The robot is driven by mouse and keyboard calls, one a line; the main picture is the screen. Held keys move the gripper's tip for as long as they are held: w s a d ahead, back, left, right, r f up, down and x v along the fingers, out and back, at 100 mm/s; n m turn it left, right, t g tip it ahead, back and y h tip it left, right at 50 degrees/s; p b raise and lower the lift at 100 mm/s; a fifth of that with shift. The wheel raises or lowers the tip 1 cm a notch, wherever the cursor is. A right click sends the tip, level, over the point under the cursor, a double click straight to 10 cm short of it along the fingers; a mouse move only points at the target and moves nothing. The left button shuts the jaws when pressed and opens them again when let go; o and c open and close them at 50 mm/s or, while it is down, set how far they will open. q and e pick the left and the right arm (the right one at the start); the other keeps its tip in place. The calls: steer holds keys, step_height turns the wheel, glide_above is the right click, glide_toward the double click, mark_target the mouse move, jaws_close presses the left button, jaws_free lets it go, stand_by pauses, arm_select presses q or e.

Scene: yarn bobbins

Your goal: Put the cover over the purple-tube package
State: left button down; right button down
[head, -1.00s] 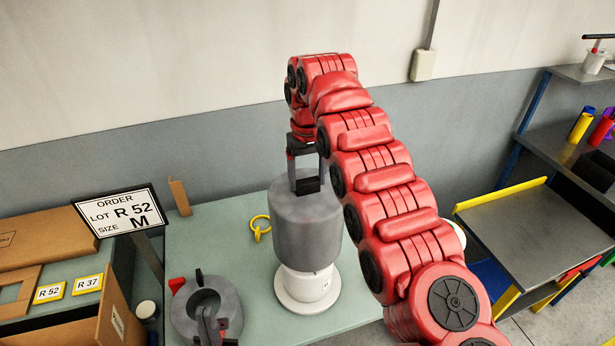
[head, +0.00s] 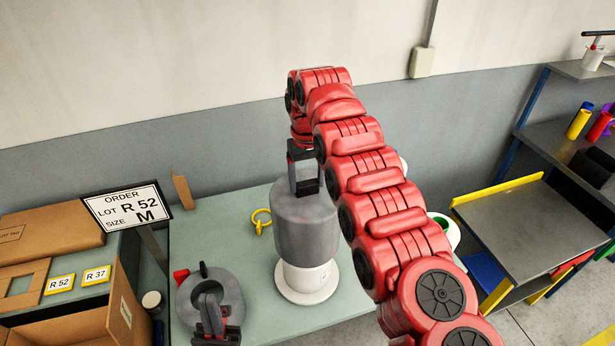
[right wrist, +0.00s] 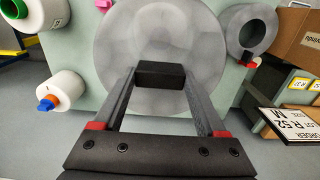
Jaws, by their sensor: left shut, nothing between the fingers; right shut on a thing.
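The cover (head: 305,230) is a grey rounded cylinder with a black block handle on top. My right gripper (head: 303,188) is shut on that handle, which also shows in the right wrist view (right wrist: 160,74). The cover hangs upright over a white package (head: 306,278) on a round white base. Its lower part shows below the cover's rim; the upper part and any purple tube are hidden. My left gripper (head: 209,304) is shut and empty, over a grey ring at the lower left.
The grey ring (head: 234,297) has a red piece beside it. A yellow ring (head: 259,222) lies left of the cover. An order sign (head: 127,212) and cardboard boxes stand at the left. A green-centred bobbin (head: 446,230) is right of my arm. A metal-topped cart (head: 520,225) stands at the right.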

mark_target(306, 191)
steer(key=shift+w+a+f, duration=0.1)
steer(key=shift+w+f, duration=0.1)
steer(key=shift+s+f+b, duration=0.15)
steer(key=shift+f+b, duration=0.65)
steer(key=shift+b, duration=0.2)
step_height(306, 191, down, 2)
steer(key=shift+f+b, duration=0.1)
steer(key=shift+b, duration=0.85)
step_height(306, 191, down, 15)
steer(key=b, duration=1.2)
steer(key=shift+b, duration=0.3)
steer(key=shift+f, duration=0.2)
jaws_free()
